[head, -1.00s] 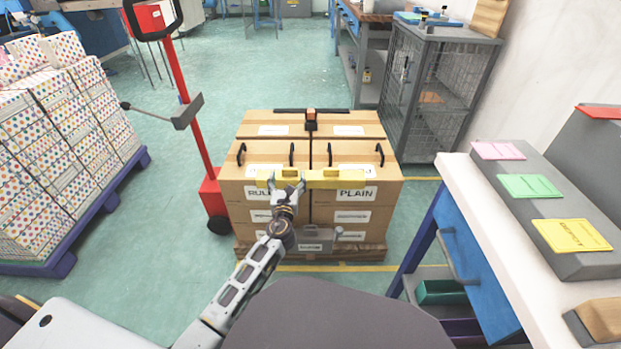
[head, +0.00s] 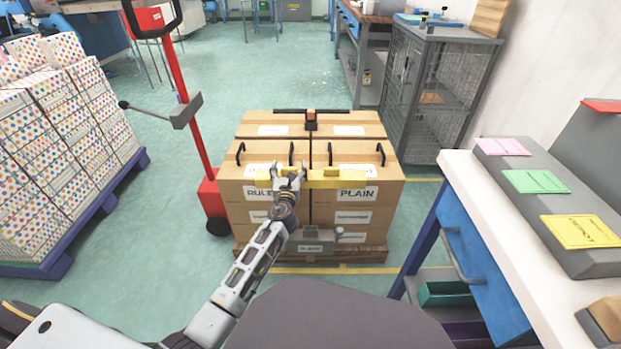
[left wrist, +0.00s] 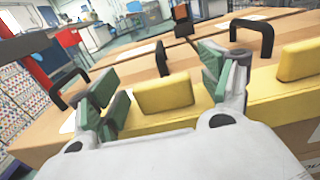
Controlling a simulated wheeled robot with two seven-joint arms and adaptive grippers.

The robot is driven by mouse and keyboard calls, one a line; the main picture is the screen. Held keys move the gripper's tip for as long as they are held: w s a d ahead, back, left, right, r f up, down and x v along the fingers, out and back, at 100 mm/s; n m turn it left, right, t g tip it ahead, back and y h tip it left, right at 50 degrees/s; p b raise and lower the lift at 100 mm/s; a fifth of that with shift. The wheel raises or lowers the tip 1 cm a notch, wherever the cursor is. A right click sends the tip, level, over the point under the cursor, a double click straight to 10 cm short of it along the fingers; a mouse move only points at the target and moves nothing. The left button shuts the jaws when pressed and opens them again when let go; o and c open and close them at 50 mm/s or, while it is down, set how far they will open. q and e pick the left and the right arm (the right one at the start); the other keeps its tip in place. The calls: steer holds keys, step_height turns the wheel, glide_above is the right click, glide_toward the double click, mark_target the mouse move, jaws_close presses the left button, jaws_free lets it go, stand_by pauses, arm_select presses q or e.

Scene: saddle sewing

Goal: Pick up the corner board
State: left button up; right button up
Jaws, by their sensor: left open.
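The yellow corner board (head: 340,178) lies along the top front edge of the cardboard boxes. In the left wrist view the yellow board (left wrist: 285,105) runs across the picture and has raised yellow blocks. My left gripper (head: 290,170) is at the board, left of its middle, and hides part of it. In the left wrist view its green-padded fingers (left wrist: 163,85) are spread apart, with a raised yellow block (left wrist: 165,94) showing in the gap between them. Contact with the board cannot be told. My right gripper is not in view.
The boxes (head: 250,209) stand on a pallet, with black handles (head: 380,155) on top near the board. A red pallet truck (head: 207,190) stands at left, beside dotted box stacks (head: 70,110). A workbench (head: 480,190) is at right, and a wire cage (head: 440,85) stands behind.

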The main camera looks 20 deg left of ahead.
arm_select(q)
steer(key=c, duration=1.3)
steer(key=shift+o, duration=0.2)
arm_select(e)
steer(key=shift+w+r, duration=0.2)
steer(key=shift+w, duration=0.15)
arm_select(q)
steer(key=shift+r, duration=0.2)
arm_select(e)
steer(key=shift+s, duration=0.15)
